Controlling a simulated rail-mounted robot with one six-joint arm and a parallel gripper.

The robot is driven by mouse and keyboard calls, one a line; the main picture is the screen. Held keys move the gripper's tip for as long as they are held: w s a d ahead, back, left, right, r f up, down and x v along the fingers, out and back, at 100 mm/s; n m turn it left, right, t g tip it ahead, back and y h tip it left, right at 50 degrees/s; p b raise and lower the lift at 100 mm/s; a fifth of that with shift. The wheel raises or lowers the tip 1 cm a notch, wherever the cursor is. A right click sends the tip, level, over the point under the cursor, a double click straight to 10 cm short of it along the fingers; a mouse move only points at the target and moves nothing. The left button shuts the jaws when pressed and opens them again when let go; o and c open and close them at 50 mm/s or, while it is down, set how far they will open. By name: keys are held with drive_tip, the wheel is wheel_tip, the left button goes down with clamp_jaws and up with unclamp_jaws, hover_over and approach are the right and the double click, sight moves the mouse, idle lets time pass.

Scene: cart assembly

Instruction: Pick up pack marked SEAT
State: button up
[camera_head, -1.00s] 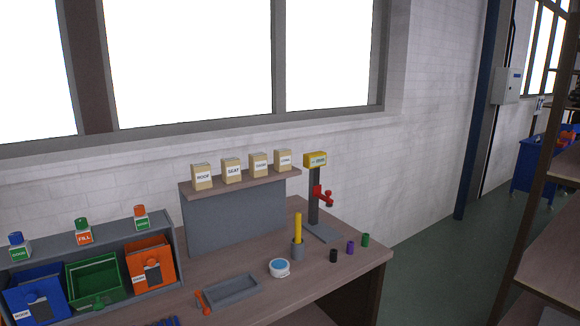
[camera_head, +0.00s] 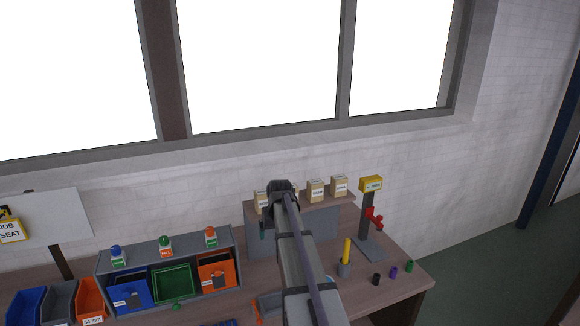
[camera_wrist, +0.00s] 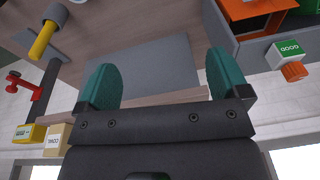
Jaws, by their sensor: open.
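The pack marked SEAT is almost wholly hidden behind my wrist in the head view; only a sliver of a tan pack (camera_head: 296,189) shows there, and its label cannot be read. It stood second from the left on the raised shelf (camera_head: 328,203). My gripper (camera_wrist: 163,82) is open and empty in the wrist view, its two teal fingers wide apart over the shelf edge and grey panel. No SEAT label shows in the wrist view. In the head view my arm reaches in front of the shelf.
Other tan packs stand on the shelf: one at the left (camera_head: 262,202), partly covered, and two at the right (camera_head: 316,188), (camera_head: 339,184). Bins (camera_head: 172,283) stand left. A sign (camera_head: 11,231) reads JOB SEAT.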

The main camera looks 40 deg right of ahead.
sight(293, 188)
drive_tip(key=shift+t+h, duration=0.4)
drive_tip(key=shift+t, duration=0.3)
drive_tip(key=w+d+r, duration=0.2)
drive_tip(key=w+d, duration=0.1)
drive_tip(key=d, duration=0.2)
drive_tip(key=w+d+r+p, duration=0.1)
drive_tip(key=w+d+r, duration=0.1)
drive_tip(key=d, duration=0.3)
drive_tip(key=w+d+r+p, duration=0.1)
drive_tip(key=w+d+r, duration=0.2)
drive_tip(key=w+d, duration=0.1)
drive_tip(key=shift+w+d, duration=0.2)
drive_tip(key=shift+d, duration=0.5)
drive_tip(key=shift+w+d+f+n+t+b, duration=0.2)
drive_tip(key=shift+w+d, duration=0.1)
drive_tip(key=shift+w, duration=0.35)
drive_tip(key=shift+w+d+f+n+t+b, duration=0.1)
drive_tip(key=shift+w+d+n+b, duration=0.15)
drive_tip(key=shift+w, duration=0.35)
drive_tip(key=shift+a, duration=0.35)
drive_tip(key=shift+f+b, duration=0.3)
drive_tip(key=shift+b, duration=0.15)
drive_tip(key=b+x, duration=0.4)
drive_tip(key=shift+w+d+f, duration=0.1)
drive_tip(key=shift+d+f, duration=0.05)
drive_tip(key=shift+f, duration=0.1)
drive_tip(key=shift+r, duration=0.2)
drive_tip(key=c, duration=1.1)
drive_tip(key=shift+r, duration=0.1)
